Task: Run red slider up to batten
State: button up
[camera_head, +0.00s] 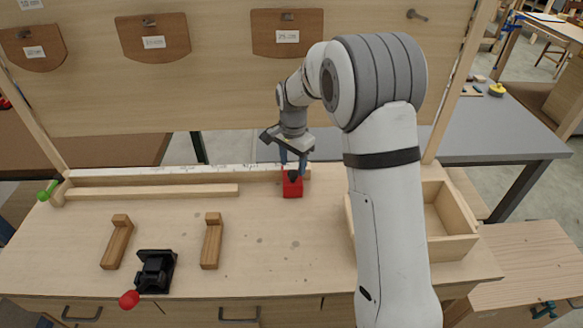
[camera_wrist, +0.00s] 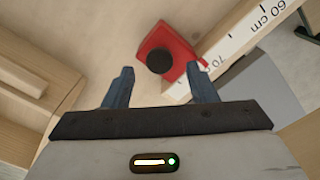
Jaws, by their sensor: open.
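The red slider (camera_head: 292,188), a block with a black knob on top, sits at the right end of the white-scaled rail (camera_head: 215,171). It also shows in the wrist view (camera_wrist: 184,52), beside the 70 mark. The likely batten is a pale wooden strip (camera_head: 150,192) lying along the front of the rail; a gap separates its right end from the slider. My gripper (camera_head: 293,163) is open at the slider, fingers pointing down. In the wrist view its blue fingertips (camera_wrist: 159,72) lie to either side of the knob; whether they touch it I cannot tell.
Two wooden blocks (camera_head: 117,242) (camera_head: 211,241) and a black clamp with a red knob (camera_head: 154,271) stand front left. A green knob (camera_head: 47,191) is at the rail's left end. An open wooden box (camera_head: 455,245) stands right. The bench middle is clear.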

aim_at(292, 178)
jog(key=shift+f, duration=1.45)
jog(key=shift+c, duration=0.4)
grip_shut()
